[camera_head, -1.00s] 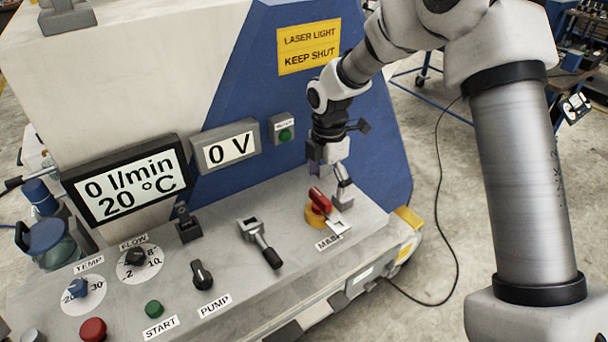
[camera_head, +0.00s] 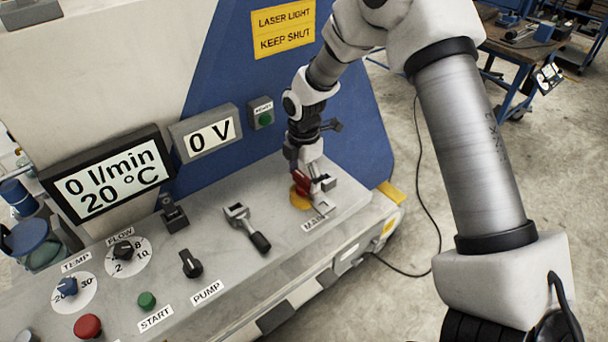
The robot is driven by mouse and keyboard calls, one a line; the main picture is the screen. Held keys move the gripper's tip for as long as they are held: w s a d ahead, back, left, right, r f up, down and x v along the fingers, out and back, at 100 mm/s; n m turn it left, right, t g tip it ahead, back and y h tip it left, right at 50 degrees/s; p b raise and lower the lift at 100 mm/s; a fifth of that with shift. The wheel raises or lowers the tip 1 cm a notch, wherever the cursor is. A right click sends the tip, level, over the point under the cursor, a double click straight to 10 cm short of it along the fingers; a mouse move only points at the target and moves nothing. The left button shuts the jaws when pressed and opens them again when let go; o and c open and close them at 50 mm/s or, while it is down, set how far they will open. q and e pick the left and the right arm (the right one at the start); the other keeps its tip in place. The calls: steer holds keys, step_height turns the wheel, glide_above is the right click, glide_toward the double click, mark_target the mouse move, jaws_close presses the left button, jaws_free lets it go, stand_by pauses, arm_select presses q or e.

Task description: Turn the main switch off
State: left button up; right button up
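The main switch has a red handle (camera_head: 301,182) on a yellow round base (camera_head: 299,202). It sits at the right end of the grey console top, behind the label MAIN (camera_head: 313,224). My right gripper (camera_head: 321,194) points down at the switch from above, its fingers close against the right side of the red handle. The fingers cover part of the handle, so its exact angle is hard to read. I cannot tell whether they are apart or shut on it. My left gripper is out of view.

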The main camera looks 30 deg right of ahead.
steer(key=shift+f, duration=0.1)
steer(key=c, duration=0.9)
steer(key=shift+o, duration=0.2)
